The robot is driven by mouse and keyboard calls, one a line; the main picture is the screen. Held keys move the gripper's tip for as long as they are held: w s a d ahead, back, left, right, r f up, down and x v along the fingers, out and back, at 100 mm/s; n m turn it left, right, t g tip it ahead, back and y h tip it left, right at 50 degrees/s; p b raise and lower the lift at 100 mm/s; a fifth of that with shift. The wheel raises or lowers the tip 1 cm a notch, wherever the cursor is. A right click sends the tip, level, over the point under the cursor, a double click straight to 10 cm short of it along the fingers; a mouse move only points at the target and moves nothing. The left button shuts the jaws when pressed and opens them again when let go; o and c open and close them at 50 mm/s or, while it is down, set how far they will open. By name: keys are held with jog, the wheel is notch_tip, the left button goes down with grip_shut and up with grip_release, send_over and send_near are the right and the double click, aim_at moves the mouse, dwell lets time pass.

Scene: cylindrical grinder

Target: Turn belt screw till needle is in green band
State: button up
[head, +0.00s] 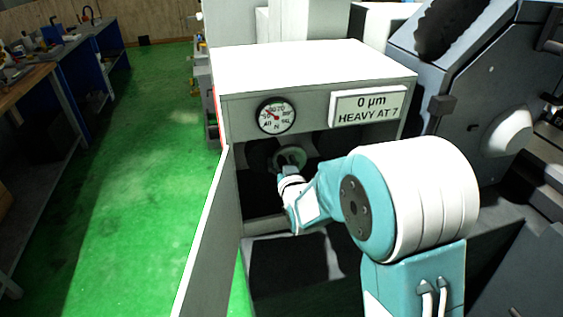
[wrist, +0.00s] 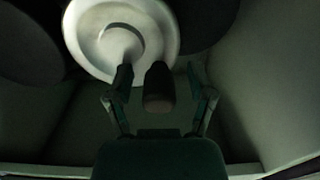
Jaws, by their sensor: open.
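A round dial gauge (head: 276,116) is on the front of the grey housing. Its red needle points to the upper left; I cannot make out a green band at this size. Below it, inside the dark open compartment, a pale round disc (head: 291,155) shows. In the wrist view the pale disc (wrist: 85,35) has a raised round centre, perhaps the belt screw (wrist: 120,44). My gripper (head: 287,171) reaches into the compartment in front of the disc. Contact is unclear.
An open door panel (head: 207,235) stands left of the compartment. Dark round shapes (wrist: 25,45) flank the disc, and compartment walls lie close on the right. Green floor (head: 150,150) is clear at left.

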grip_shut()
jog(key=shift+d+r+m, duration=0.1)
jog(key=shift+m, duration=0.2)
jog(key=m, duration=0.2)
jog(key=shift+w+d+r+m, duration=0.1)
jog(key=shift+d+r+m, duration=0.2)
jog(key=shift+w+d+r+m, duration=0.15)
jog(key=shift+d+m, duration=0.2)
jog(key=shift+m, duration=0.8)
jog(key=shift+w+d+r+m, duration=0.1)
jog(key=shift+d+m, duration=0.2)
jog(key=shift+m, duration=0.85)
grip_release()
